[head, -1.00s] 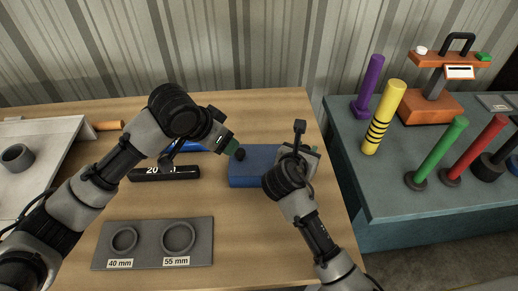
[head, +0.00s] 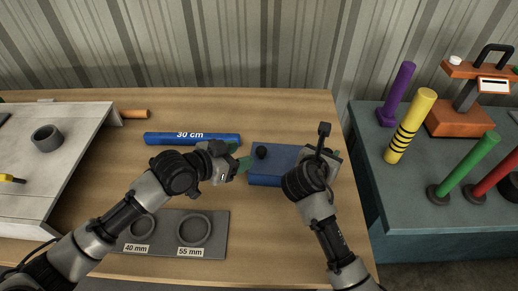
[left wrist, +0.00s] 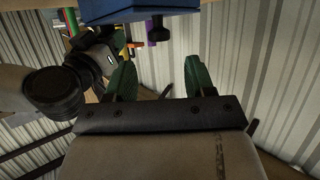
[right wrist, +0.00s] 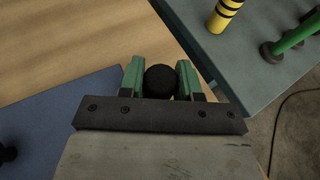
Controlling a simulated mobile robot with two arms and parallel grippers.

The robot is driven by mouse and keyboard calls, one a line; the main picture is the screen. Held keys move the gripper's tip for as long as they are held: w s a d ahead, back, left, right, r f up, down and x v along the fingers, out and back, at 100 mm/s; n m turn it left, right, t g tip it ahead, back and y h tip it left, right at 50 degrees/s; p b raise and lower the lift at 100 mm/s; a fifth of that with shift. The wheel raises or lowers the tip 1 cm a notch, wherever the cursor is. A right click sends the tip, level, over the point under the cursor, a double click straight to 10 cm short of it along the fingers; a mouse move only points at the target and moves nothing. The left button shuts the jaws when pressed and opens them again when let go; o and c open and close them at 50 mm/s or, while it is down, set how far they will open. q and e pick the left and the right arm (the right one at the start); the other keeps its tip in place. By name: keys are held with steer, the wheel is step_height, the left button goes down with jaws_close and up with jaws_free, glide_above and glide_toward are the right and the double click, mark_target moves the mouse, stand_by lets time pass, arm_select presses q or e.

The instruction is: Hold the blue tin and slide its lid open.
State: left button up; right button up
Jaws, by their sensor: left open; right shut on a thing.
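The blue tin (head: 268,177) lies on the wooden table, with a black knob (head: 261,152) on top near its left end. My left gripper (head: 242,164) is open and empty just left of the tin. In the left wrist view, the tin (left wrist: 120,9) is at the top, beyond the open fingers (left wrist: 160,75). My right gripper (head: 326,156) is at the tin's right end. In the right wrist view its fingers (right wrist: 160,77) are shut on a black round knob (right wrist: 160,82). The tin's blue top (right wrist: 60,115) is to the left there. How this knob joins the tin is hidden.
A blue 30 cm bar (head: 190,139) lies behind my left arm. A grey ring plate (head: 215,243) is in front, a pale tray (head: 85,150) at left. A teal table (head: 400,211) with coloured posts and an orange device (head: 460,117) stands at right.

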mark_target(261, 150)
arm_select(q)
steer(key=x, duration=0.7)
steer(key=shift+d, duration=0.1)
